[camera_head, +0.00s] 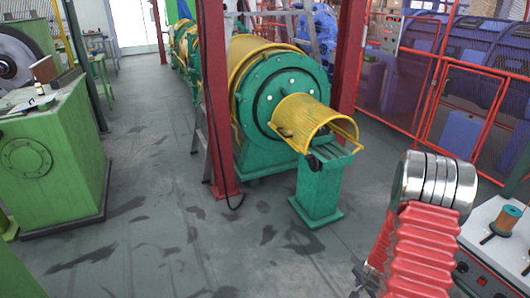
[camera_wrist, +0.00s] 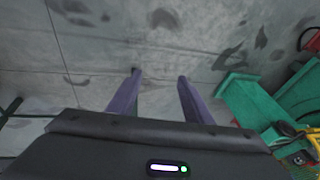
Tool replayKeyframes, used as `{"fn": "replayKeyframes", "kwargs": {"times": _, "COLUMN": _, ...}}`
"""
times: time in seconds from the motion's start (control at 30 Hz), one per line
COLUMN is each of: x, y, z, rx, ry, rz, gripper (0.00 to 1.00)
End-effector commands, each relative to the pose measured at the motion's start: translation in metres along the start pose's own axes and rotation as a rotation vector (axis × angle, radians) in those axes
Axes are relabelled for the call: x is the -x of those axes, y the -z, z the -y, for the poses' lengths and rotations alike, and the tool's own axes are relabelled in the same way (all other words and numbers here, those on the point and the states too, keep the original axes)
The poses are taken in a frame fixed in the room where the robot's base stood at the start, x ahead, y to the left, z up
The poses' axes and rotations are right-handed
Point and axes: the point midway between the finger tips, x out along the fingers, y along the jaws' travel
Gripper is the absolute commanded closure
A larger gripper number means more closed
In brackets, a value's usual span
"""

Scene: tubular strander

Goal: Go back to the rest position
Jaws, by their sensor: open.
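My gripper (camera_wrist: 158,80) shows in the wrist view with its two purple fingers apart. It is open, and nothing is between the fingers. Behind them I see the bare grey floor (camera_wrist: 130,55). In the head view, my arm with its red ribbed sleeve and silver rings stands at the lower right. My gripper cannot be made out there.
The green and yellow strander (camera_head: 283,95) stands at the centre, with its green pedestal (camera_head: 318,190) in front; the pedestal also shows in the wrist view (camera_wrist: 255,100). A red post (camera_head: 216,100) stands beside it. A green cabinet (camera_head: 60,150) is at left, red fencing (camera_head: 430,90) at right. Floor between is clear.

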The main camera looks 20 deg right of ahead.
Motion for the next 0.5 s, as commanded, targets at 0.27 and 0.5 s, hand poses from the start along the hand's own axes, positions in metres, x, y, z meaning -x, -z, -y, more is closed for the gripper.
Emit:
{"fn": "replayKeyframes", "kwargs": {"times": 0.27, "x": 0.072, "y": -0.036, "z": 0.032, "rx": 0.230, "ry": 0.012, "rz": 0.121, "gripper": 0.54}}
{"fn": "replayKeyframes", "kwargs": {"times": 0.5, "x": 0.134, "y": -0.067, "z": 0.046, "rx": 0.418, "ry": 0.019, "rz": 0.200, "gripper": 0.54}}
